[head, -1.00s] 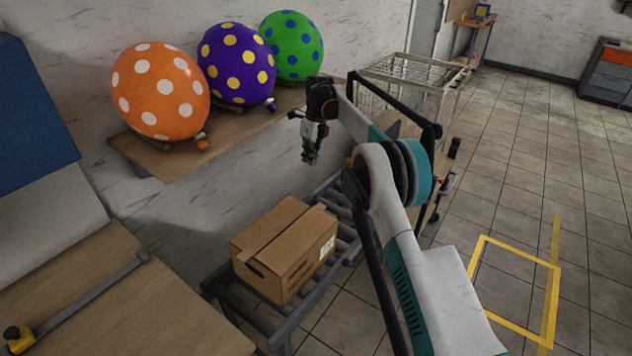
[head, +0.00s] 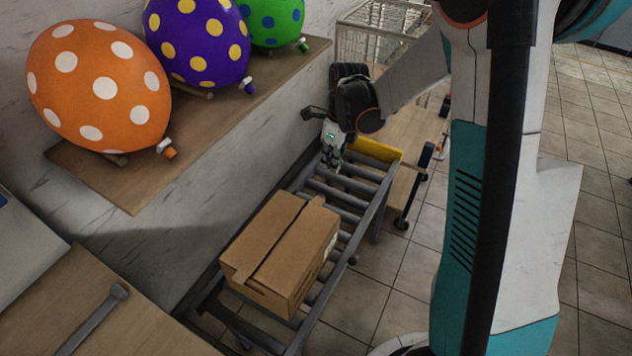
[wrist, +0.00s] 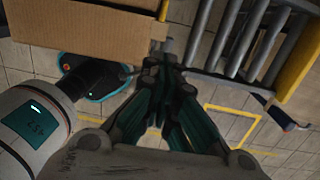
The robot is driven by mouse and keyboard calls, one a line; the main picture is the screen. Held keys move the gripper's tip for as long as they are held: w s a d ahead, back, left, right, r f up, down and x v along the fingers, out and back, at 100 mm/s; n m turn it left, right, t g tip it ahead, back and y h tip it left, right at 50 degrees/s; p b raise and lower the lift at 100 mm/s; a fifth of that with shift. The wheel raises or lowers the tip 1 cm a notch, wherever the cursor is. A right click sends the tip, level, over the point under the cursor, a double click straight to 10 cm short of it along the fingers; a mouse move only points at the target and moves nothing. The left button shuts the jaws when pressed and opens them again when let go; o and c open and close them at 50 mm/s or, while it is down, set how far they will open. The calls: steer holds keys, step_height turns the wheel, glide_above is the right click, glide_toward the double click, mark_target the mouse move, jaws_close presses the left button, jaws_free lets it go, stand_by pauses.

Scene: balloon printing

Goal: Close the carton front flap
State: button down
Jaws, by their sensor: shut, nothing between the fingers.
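The brown cardboard carton (head: 272,248) sits on the roller conveyor (head: 345,262). Its top shows two panels with a long seam between them. My gripper (head: 330,168) is beyond that end, over the rollers, pointing down and apart from the carton. In the wrist view, the carton (wrist: 85,40) fills the upper left, and a flap edge (wrist: 163,10) juts from its right side. My gripper (wrist: 163,65) is shut and empty, just below and right of the carton's corner. The carton's underside is hidden.
Orange, purple and green spotted balloons (head: 100,85) rest on a wooden wall shelf (head: 125,190) left of the conveyor. A yellow end plate (head: 375,149) closes the conveyor's far end. A wire cage (head: 375,45) stands behind. Bare rollers lie between carton and end plate.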

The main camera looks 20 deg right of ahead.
mark_target(323, 201)
steer(key=f+b, duration=0.1)
steer(key=f, duration=0.3)
steer(key=a+f+b, duration=0.1)
steer(key=f, duration=0.4)
steer(key=f+b, duration=0.1)
steer(key=f, duration=0.4)
steer(key=shift+w+a+b, duration=0.1)
steer(key=shift+a+b, duration=0.1)
steer(key=shift+b, duration=0.15)
steer(key=shift+w+a+f+b, duration=0.1)
steer(key=shift+a+f+b, duration=0.1)
steer(key=shift+f+b, duration=0.65)
steer(key=shift+r, duration=0.25)
steer(key=shift+r+p, duration=0.4)
steer(key=shift+r, duration=0.3)
step_height(323, 201, up, 12)
steer(key=d, duration=0.1)
steer(key=shift+s+d, duration=0.15)
steer(key=shift+s, duration=0.05)
